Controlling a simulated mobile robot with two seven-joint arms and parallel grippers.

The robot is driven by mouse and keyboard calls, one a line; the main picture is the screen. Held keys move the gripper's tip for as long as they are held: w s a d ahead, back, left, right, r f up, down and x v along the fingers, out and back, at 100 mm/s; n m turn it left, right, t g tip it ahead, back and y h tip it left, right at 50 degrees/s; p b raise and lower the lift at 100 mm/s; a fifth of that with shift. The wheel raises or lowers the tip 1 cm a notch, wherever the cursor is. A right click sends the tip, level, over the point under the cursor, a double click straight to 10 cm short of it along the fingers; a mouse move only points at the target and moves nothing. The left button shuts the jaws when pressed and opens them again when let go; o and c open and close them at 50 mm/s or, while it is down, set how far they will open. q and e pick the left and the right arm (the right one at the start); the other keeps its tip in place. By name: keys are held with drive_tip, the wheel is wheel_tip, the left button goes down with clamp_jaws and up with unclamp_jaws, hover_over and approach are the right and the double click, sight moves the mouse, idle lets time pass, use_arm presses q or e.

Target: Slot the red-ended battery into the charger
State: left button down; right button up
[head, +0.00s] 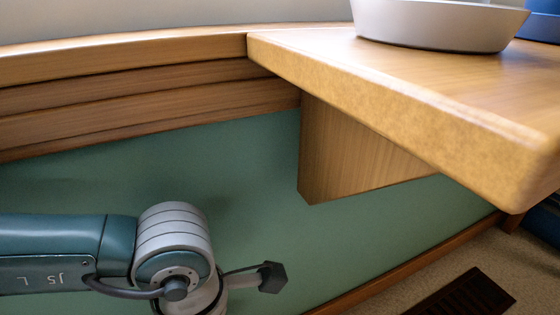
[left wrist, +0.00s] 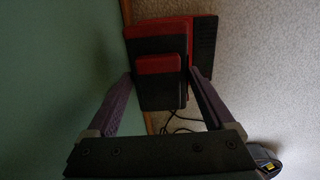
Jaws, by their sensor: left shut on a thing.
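In the left wrist view, my left gripper (left wrist: 160,76) is shut on a dark block with a red end, the red-ended battery (left wrist: 161,92). One finger presses on each side of it. Beyond the battery is a larger red and black box (left wrist: 204,45), which looks like the charger. The battery overlaps this box in the picture; I cannot tell whether they touch, and the slot is hidden. In the head view my left arm comes in at lower left, with its fingers, the battery and the charger out of sight. My right gripper is not in view.
The head view shows a wooden ledge (head: 430,90) with a pale round dish (head: 440,25) on it, above a green panel (head: 240,190). A dark floor grille (head: 465,295) lies at lower right. The wrist view shows thin dark cables (left wrist: 178,122) and a dark object with yellow (left wrist: 265,158).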

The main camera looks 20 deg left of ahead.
use_arm(q)
drive_tip(key=s, duration=0.3)
drive_tip(key=shift+f, duration=0.3)
drive_tip(key=shift+w+r, duration=0.1)
drive_tip(key=shift+w, duration=0.35)
drive_tip(key=shift+w+f, duration=0.15)
drive_tip(key=shift+f, duration=0.15)
drive_tip(key=f+b, duration=0.3)
drive_tip(key=f, duration=0.1)
drive_tip(key=shift+s+b, duration=0.25)
drive_tip(key=shift+b, duration=0.1)
drive_tip(key=shift+w+f+b, duration=0.15)
drive_tip(key=shift+f+b, duration=0.4)
drive_tip(key=shift+f, duration=0.1)
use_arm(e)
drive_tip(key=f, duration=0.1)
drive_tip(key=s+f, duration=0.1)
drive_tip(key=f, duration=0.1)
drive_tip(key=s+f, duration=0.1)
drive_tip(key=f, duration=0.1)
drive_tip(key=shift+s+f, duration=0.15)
use_arm(q)
drive_tip(key=shift+p, duration=0.35)
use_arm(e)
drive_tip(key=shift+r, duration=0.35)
use_arm(q)
drive_tip(key=shift+f+b, duration=0.95)
drive_tip(key=shift+f, duration=0.15)
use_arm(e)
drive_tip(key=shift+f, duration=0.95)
